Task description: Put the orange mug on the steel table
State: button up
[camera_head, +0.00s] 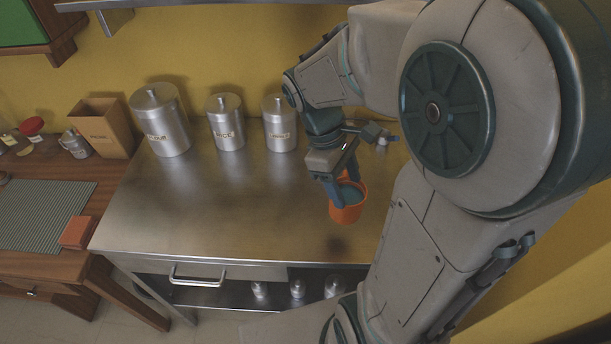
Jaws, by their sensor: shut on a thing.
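The orange mug (347,211) is in the right half of the head view, in my gripper (344,196). My gripper points down and is shut on the mug, with its fingers at the rim. The mug looks upright, and its inside shows a blue-green colour. It is over the steel table (230,215), near the front right part of the top. A dark shadow lies on the table just below the mug, so it seems to be held a little above the surface. The fingers hide part of the rim.
Steel canisters (163,122) stand along the back of the steel table. The middle and front of its top are clear. A wooden table (60,170) at the left bears a striped mat (45,213), an orange block (77,231) and a brown box (103,128).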

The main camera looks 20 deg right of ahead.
jog(key=shift+w+a+f, duration=0.8)
jog(key=shift+w+f, duration=0.1)
jog(key=shift+f, duration=0.45)
jog(key=shift+w+a+f, duration=0.8)
jog(key=shift+w+f, duration=0.05)
jog(key=shift+f, duration=0.55)
jog(key=shift+w+a+f, duration=0.8)
jog(key=shift+w+f, duration=0.1)
jog(key=shift+f, duration=0.45)
jog(key=shift+f, duration=0.1)
jog(key=shift+f, duration=0.15)
jog(key=o, duration=1.6)
jog(key=shift+c, duration=0.2)
